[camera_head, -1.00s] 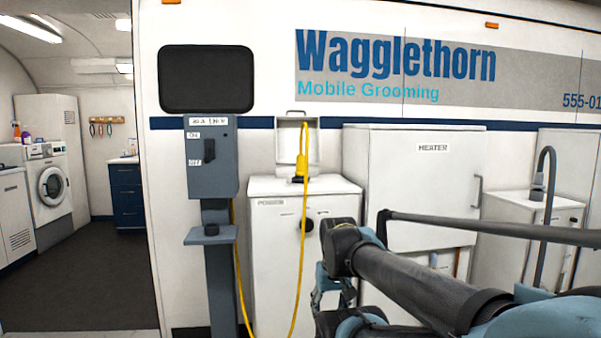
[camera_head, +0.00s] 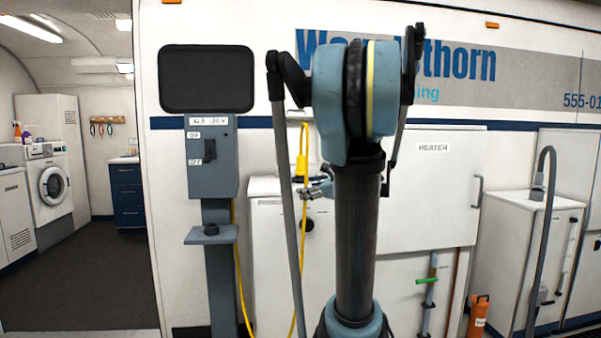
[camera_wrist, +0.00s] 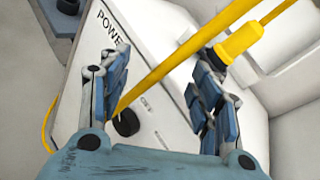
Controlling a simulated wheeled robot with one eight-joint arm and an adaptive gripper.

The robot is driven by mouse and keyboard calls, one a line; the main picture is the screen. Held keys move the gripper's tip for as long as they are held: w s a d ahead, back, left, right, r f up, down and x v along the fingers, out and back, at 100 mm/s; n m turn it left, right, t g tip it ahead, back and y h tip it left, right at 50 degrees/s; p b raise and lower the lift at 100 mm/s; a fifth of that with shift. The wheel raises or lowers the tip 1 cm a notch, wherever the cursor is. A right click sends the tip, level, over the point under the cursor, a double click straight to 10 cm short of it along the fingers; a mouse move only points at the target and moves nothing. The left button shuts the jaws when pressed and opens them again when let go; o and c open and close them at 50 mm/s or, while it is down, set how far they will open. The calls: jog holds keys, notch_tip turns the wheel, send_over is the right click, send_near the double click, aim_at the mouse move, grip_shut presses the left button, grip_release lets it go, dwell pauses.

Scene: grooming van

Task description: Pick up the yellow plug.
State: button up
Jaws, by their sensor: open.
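The yellow plug (camera_head: 302,166) stands on top of the white power cabinet (camera_head: 267,275), with a yellow cable looping up from it and down the cabinet front. In the wrist view the plug (camera_wrist: 239,41) is at the upper right, with a dark part at its lower end. My gripper (camera_head: 318,188) is open beside the plug, near the cabinet top. In the wrist view my gripper (camera_wrist: 160,75) has its fingers apart, with the plug beyond the right finger. A length of yellow cable (camera_wrist: 175,65) crosses the gap between the fingers. The jaws hold nothing that I can see.
A grey switch box (camera_head: 210,165) on a post stands left of the cabinet. A heater cabinet (camera_head: 440,195) is to the right, partly behind my arm. A black knob (camera_wrist: 126,122) is on the power cabinet's front. Open floor (camera_head: 80,270) lies at far left.

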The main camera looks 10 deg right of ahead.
aim_at(304, 166)
jog(key=w+d+r+m+t, duration=0.1)
jog(key=w+d+m, duration=0.1)
jog(key=w+d+r+m+t, duration=0.1)
jog(key=w+d+r+m, duration=0.1)
jog(key=d, duration=0.1)
jog(key=w+d+r+m+t, duration=0.1)
jog(key=w+d+r+m, duration=0.1)
jog(key=shift+w+d+h, duration=0.15)
jog(key=shift+d+h, duration=0.15)
jog(key=x, duration=1.7)
jog(key=shift+w+d+r, duration=0.1)
jog(key=shift+r, duration=0.3)
jog(key=c, duration=1.4)
